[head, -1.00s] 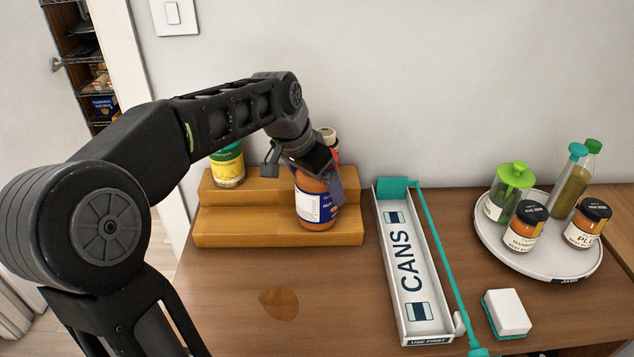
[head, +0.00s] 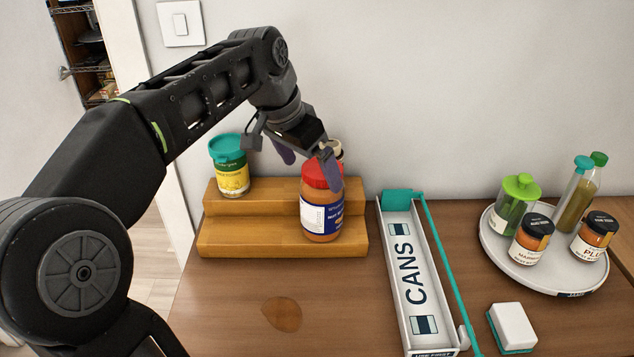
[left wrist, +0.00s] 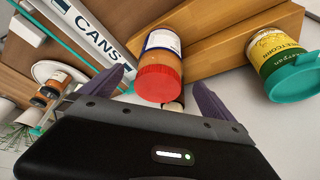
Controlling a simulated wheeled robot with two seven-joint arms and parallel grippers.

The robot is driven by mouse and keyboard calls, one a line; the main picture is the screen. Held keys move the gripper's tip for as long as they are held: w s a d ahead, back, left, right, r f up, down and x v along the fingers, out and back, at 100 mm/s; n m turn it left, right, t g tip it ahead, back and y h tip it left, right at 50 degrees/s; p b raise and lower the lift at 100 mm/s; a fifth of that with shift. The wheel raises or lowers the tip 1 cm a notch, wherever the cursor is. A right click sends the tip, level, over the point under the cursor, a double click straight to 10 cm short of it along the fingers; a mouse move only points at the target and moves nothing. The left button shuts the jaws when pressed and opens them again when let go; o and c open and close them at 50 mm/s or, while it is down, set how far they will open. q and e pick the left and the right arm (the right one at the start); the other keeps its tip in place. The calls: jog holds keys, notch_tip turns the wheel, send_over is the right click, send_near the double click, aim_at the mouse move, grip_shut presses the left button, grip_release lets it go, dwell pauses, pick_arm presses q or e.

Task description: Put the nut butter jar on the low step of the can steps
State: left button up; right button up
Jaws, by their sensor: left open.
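The nut butter jar (head: 322,212), with a red lid and a blue and white label, stands upright on the low step of the wooden can steps (head: 225,240), toward their right end. It also shows in the left wrist view (left wrist: 160,75), between and beyond the finger tips. My left gripper (head: 308,160) is open just above and behind the jar's lid, with its purple fingers apart and nothing held. A finger covers part of the lid in the head view. My right gripper is not in view.
A teal-lidded can (head: 230,170) stands on the upper step at left, and another container (head: 336,149) is partly hidden behind the jar. A CANS tray (head: 425,300) lies right of the steps. A turntable (head: 520,270) holds several jars and bottles.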

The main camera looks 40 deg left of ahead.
pick_arm(q)
jog(key=shift+v, duration=1.45)
